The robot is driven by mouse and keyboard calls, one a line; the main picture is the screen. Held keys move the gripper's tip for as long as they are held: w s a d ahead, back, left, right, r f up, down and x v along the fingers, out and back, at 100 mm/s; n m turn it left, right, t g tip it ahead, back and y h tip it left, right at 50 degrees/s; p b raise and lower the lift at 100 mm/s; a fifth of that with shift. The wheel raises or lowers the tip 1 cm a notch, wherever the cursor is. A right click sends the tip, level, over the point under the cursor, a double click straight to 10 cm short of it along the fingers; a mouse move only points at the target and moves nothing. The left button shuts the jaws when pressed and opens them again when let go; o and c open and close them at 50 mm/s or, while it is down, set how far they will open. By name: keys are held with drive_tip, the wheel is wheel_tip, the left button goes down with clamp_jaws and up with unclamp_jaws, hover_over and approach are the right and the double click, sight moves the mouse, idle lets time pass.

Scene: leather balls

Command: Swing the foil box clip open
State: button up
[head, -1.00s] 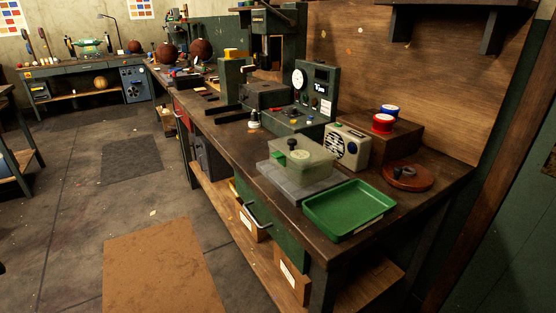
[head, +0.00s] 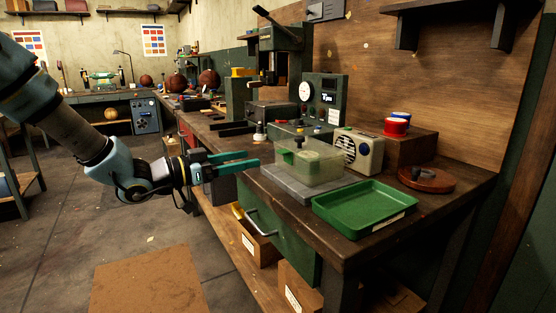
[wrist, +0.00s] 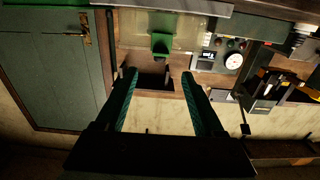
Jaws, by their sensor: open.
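A clear box with a pale green tint (head: 322,170) stands on a grey slab (head: 290,187) near the front edge of the workbench. A dark knob (head: 299,142) shows at its top.
A green tray (head: 363,212) sits on the bench in front of the box. A beige speaker unit (head: 357,151) stands behind it, and a gauge panel (head: 322,98) is further back. A drawer with a handle (head: 262,225) is below. The floor at left is open.

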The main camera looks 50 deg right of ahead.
sight(279, 152)
drive_tip(key=p+x, duration=0.1)
drive_tip(key=x, duration=0.9)
drive_tip(key=shift+w, duration=0.1)
drive_tip(key=shift+c, duration=0.2)
clamp_jaws()
